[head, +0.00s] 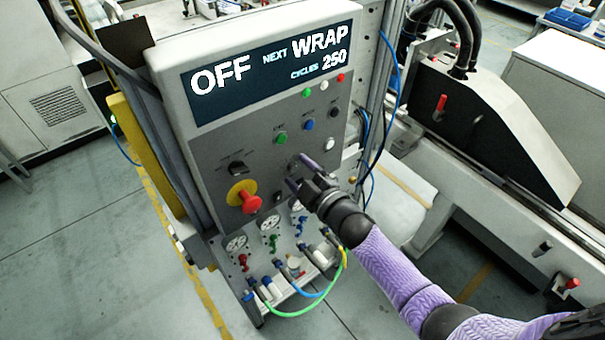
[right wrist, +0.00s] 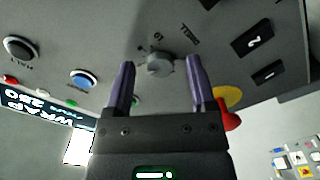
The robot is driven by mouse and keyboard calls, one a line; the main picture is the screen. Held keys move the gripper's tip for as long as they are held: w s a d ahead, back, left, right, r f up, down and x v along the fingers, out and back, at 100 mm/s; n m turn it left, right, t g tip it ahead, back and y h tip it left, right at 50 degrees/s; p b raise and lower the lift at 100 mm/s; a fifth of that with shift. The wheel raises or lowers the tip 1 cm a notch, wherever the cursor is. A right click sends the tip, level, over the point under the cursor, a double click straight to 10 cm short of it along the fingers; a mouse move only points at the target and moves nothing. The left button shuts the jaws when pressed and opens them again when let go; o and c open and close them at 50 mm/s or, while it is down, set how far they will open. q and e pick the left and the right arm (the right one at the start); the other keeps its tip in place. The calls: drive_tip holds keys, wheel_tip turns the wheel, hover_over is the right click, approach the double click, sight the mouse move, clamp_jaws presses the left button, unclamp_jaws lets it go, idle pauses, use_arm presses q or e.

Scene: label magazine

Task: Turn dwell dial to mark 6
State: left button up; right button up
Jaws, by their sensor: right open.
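The dwell dial appears to be the small grey round knob (right wrist: 160,65) on the panel face in the right wrist view. Marks printed around it are too small and tilted to read, so its setting cannot be told. In the head view the knob (head: 293,165) shows only partly beside my fingers. My right gripper (head: 298,172) is open in front of the grey control panel (head: 215,150). In the right wrist view its two purple fingers (right wrist: 158,82) stand on either side of the knob, with visible gaps. My left gripper is not in view.
A red emergency stop (head: 250,203) on a yellow base and a black selector switch (head: 237,168) sit left of the gripper. Green (head: 280,138) and blue (head: 307,124) buttons lie above. The display (head: 270,72) reads OFF, NEXT WRAP, CYCLES 250. Gauges and hoses hang below.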

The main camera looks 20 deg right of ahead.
drive_tip(key=v, duration=1)
drive_tip(key=s+d+f+m+g+h+b, duration=0.1)
drive_tip(key=s+f+m+g+h+b, duration=0.25)
drive_tip(key=f, duration=0.85)
drive_tip(key=s+d+f+m+g+b, duration=0.15)
drive_tip(key=s+f+b, duration=0.4)
drive_tip(key=f, duration=0.65)
drive_tip(key=s+d+f+m+g+h+b, duration=0.1)
drive_tip(key=s+f+m+g+h+b, duration=0.3)
drive_tip(key=f, duration=0.9)
drive_tip(key=s+a+f+m+g+y+b, duration=0.1)
drive_tip(key=s+f+g+b, duration=0.6)
drive_tip(key=s+f, duration=1)
drive_tip(key=s+a+m+b, duration=0.1)
drive_tip(key=s+b, duration=0.2)
drive_tip(key=s, duration=0.1)
drive_tip(key=shift+f+m, duration=0.35)
drive_tip(key=shift+m, duration=0.05)
